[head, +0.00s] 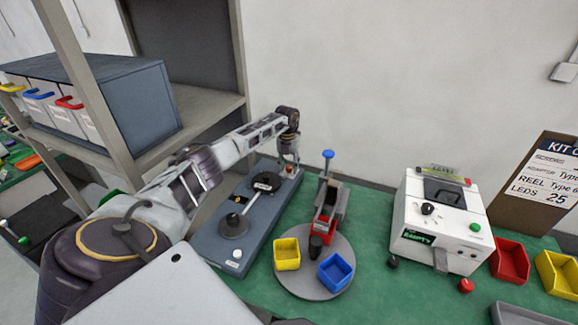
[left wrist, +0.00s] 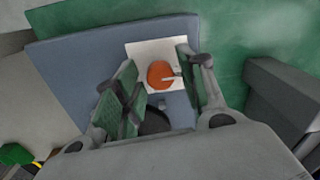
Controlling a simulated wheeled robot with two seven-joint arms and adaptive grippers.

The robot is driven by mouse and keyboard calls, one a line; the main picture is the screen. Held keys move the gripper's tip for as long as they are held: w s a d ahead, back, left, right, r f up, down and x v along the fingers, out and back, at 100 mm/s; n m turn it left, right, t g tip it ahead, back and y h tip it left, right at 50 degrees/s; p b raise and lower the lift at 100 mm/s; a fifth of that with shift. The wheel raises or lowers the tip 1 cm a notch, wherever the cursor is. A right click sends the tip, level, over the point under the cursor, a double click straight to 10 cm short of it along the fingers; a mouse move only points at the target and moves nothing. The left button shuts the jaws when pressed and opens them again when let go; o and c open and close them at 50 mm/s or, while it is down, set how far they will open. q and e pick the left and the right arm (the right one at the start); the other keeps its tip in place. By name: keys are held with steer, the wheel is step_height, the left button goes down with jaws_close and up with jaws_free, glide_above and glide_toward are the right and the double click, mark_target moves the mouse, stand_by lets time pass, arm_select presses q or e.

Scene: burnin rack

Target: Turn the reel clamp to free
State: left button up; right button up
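The reel clamp appears to be the round orange-red knob (left wrist: 161,74) with a pale pointer, on a white plate (left wrist: 139,50) in the left wrist view. The plate sits on a blue-grey base (left wrist: 75,58). In the head view this base (head: 210,243) carries a dark disc, a grey round piece with a rod, and a white button. My left gripper (left wrist: 158,88) is open, its green-padded fingers on either side of the knob; contact cannot be told. In the head view the left gripper (head: 288,163) is over the base's far end and hides the knob. My right gripper is not in view.
A round grey turntable (head: 290,280) with a yellow bin (head: 287,254), a blue bin (head: 335,272) and a red-black tool stands right of the base. A white tester (head: 435,220) is further right. A shelf post (head: 88,85) and grey cabinet (head: 140,108) stand left.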

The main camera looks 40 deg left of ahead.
arm_select(q)
steer(key=c, duration=0.7)
steer(key=shift+c, duration=0.2)
